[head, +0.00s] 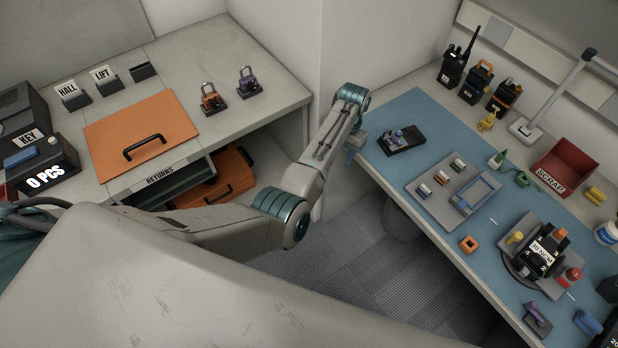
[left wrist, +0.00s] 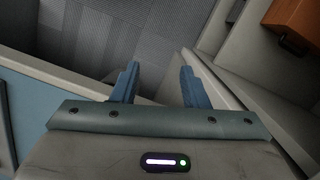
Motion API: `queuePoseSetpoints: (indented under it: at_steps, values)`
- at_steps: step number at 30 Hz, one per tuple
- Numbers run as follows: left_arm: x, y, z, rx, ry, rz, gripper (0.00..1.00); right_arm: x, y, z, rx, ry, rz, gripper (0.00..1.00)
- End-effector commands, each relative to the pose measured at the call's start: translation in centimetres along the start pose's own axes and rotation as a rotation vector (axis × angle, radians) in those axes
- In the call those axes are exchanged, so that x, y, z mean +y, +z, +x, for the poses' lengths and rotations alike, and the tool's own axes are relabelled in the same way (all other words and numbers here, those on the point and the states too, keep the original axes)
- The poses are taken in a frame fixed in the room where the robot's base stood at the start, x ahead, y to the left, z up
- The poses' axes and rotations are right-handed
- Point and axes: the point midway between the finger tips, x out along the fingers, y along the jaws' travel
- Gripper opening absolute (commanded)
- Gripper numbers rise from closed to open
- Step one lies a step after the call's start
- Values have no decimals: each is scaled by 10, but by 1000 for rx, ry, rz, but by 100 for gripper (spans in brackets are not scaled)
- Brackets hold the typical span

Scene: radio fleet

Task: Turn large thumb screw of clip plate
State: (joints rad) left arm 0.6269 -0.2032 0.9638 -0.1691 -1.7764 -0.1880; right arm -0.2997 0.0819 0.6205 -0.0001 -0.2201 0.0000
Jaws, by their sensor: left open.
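My left gripper (head: 353,152) hangs at the near left edge of the blue mat, left of a small black tray (head: 411,146). In the left wrist view its two blue fingers (left wrist: 158,84) stand apart with nothing between them; grey floor shows beyond. A dark device with a white label (head: 543,256) sits in a grey fixture on a round base at the right of the bench, far from the gripper. A yellow knob (head: 515,238) stands at its left. I cannot tell which part is the clip plate or its large thumb screw. My right gripper is not in view.
The blue mat (head: 424,111) also carries a grey parts tray (head: 435,207) and an orange square piece (head: 469,244). Several radios (head: 476,84) stand at the back, near a red SCRAP bin (head: 567,166). A left counter holds an orange lid (head: 140,130) and padlocks (head: 211,101).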

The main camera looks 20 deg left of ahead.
Motion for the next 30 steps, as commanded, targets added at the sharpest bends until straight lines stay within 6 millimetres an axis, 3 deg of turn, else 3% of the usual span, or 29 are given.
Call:
queuePoseSetpoints:
  at_steps: [6,15,30]
  values:
    - [-16,29,26,40,-1,-54,41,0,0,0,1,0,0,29]
    - [-30,63,48,89,-7,-108,41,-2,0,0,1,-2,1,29]
    - [-34,73,53,103,-11,-122,41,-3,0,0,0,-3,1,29]
